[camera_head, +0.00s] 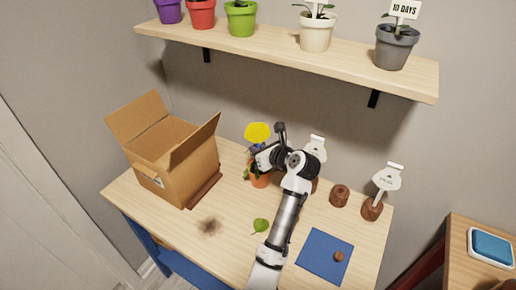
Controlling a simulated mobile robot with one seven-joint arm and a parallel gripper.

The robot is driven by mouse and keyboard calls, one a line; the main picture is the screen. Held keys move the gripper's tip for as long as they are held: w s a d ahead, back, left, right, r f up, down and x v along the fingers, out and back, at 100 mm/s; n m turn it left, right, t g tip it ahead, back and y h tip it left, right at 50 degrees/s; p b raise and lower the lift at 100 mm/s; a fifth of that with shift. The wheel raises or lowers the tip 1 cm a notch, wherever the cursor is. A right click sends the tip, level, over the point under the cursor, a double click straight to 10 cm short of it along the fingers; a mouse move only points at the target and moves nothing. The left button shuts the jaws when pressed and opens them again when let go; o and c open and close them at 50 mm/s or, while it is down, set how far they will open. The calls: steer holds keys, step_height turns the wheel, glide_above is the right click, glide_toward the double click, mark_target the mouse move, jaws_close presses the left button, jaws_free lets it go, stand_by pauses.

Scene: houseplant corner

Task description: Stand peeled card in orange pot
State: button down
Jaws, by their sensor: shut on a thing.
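The orange pot (260,181) stands on the wooden table, towards the back and left of my arm. A yellow flower-like head (257,132) rises above it, with a little blue under it. My gripper (262,160) is right over the pot's rim, beside the yellow head. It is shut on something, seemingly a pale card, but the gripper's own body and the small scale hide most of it. I cannot tell whether the held thing touches the pot or its soil.
White cards stand in brown holders (372,210) at the right; one card (316,147) is partly behind my arm. An open cardboard box (170,155) is at left. A blue mat (325,257), green leaf (261,225) and dark smudge lie in front. A shelf (290,50) overhangs the back.

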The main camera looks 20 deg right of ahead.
steer(key=shift+f, duration=0.65)
stand_by(0.8)
steer(key=shift+f+b, duration=0.45)
steer(key=shift+f, duration=1.75)
steer(key=c, duration=1.5)
jaws_free()
steer(key=shift+o, duration=0.2)
